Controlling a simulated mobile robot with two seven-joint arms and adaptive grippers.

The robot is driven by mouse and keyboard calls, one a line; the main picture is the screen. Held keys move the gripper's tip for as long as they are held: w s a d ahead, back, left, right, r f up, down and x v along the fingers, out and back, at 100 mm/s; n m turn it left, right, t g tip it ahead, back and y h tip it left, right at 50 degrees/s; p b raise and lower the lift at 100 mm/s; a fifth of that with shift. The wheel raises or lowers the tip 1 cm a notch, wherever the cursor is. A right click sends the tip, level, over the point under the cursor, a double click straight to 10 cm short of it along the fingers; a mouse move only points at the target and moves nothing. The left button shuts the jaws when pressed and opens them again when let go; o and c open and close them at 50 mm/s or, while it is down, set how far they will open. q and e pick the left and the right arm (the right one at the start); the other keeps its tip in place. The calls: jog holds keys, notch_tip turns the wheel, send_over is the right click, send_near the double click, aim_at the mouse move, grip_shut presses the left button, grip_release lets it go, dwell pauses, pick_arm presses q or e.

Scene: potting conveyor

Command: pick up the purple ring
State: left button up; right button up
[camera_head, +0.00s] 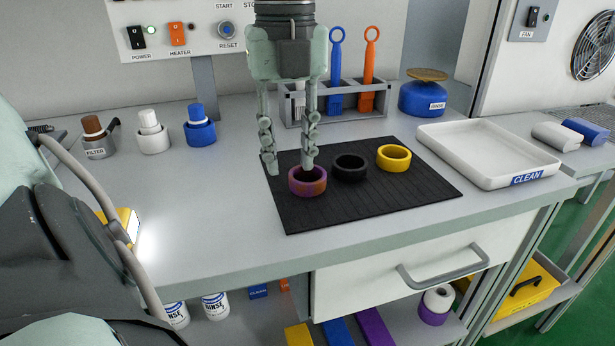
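The purple ring (307,187), with orange-brown patches, lies flat on the black ribbed mat (400,197), at its left part. My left gripper (290,170) comes down from above with its two fingers apart. The right-hand finger's tip overlaps the ring's opening; I cannot tell whether it is inside or above it. The other finger's tip is left of the ring, over the mat, with a gap to the ring's wall. Nothing is held between the fingers. My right gripper is not in view.
A black ring (349,174) and a yellow ring (393,164) lie right of the purple one. Behind stands a grey rack (368,104) with blue and orange tools. A white CLEAN tray (488,178) is at right. The mat's front part is clear.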

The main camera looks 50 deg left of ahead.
aim_at(300, 188)
pick_arm(q)
jog(key=shift+w+f, duration=0.1)
jog(key=shift+f, duration=1.35)
grip_shut()
jog(key=shift+r, duration=0.15)
